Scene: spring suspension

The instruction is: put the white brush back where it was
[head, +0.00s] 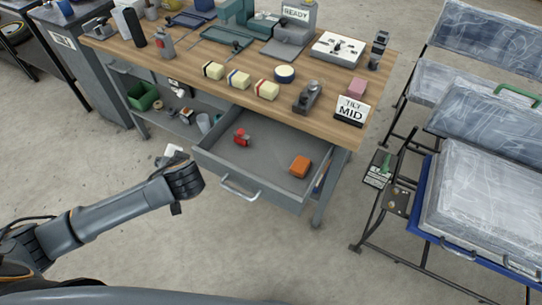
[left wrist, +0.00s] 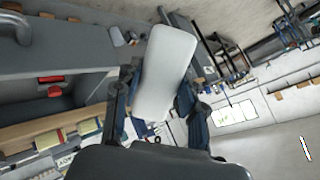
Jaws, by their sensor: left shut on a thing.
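The white brush (left wrist: 167,70) is between the two dark fingers of my left gripper (left wrist: 160,100) in the left wrist view. Its broad, smooth white side faces the camera. In the head view, a small white part of the brush (head: 172,153) shows just beyond my left gripper (head: 178,163), most of it hidden by the wrist. The gripper is shut on it, in the air at the left of the open drawer (head: 222,160). My right gripper is not in view.
The drawer holds a red item (head: 242,137) and an orange block (head: 300,166). The wooden bench (head: 330,128) above carries several blocks, tools and a "TILT MID" sign (head: 351,110). A lower shelf with a green bin (head: 143,96) is at left. Racks with framed screens (head: 480,205) stand at right.

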